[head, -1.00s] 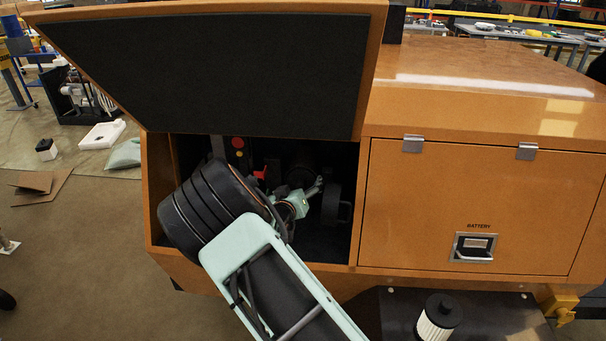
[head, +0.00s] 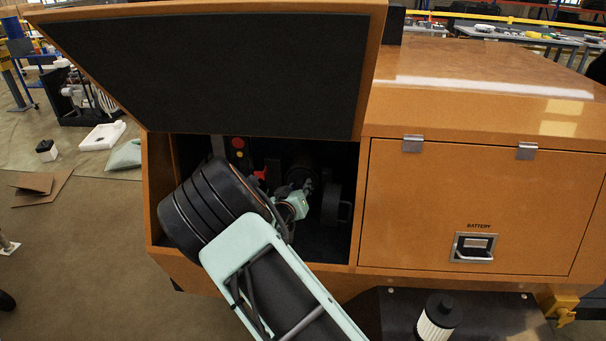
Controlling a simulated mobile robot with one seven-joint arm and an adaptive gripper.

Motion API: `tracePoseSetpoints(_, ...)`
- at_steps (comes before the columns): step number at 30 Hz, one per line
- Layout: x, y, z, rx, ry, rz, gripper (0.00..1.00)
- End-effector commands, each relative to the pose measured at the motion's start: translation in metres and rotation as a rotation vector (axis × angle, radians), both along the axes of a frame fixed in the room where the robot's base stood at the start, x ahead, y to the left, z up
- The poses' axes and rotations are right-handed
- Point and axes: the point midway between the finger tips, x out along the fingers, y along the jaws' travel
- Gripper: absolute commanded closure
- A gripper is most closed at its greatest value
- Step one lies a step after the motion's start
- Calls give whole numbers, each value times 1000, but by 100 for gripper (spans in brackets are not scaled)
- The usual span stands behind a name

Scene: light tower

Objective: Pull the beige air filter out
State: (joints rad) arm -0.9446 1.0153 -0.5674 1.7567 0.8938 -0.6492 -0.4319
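My gripper (head: 308,186) is inside the dark open compartment of the orange machine (head: 480,205), reached by my arm from below. It is small and dim there, and I cannot tell whether its fingers are open or shut or hold anything. Just right of it is a dark round housing (head: 332,203) with a handle-like part. I cannot make out a beige filter inside the compartment. A pale pleated filter with a black cap (head: 436,316) stands on the black shelf below the battery door, apart from my gripper.
The compartment's raised lid (head: 220,75) hangs over the opening. A red and a yellow button (head: 238,147) sit at the back left inside. The closed battery door (head: 470,210) is to the right. Open floor (head: 80,260) lies left of the machine.

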Motion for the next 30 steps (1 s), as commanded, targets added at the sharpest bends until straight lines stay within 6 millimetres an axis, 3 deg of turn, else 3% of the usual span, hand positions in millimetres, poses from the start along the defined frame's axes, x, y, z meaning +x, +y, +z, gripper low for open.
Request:
tracePoseSetpoints(6, 4, 0, 5, 0, -12, 0, 100)
tracePoseSetpoints(30, -3, 0, 8, 0, -17, 0, 100)
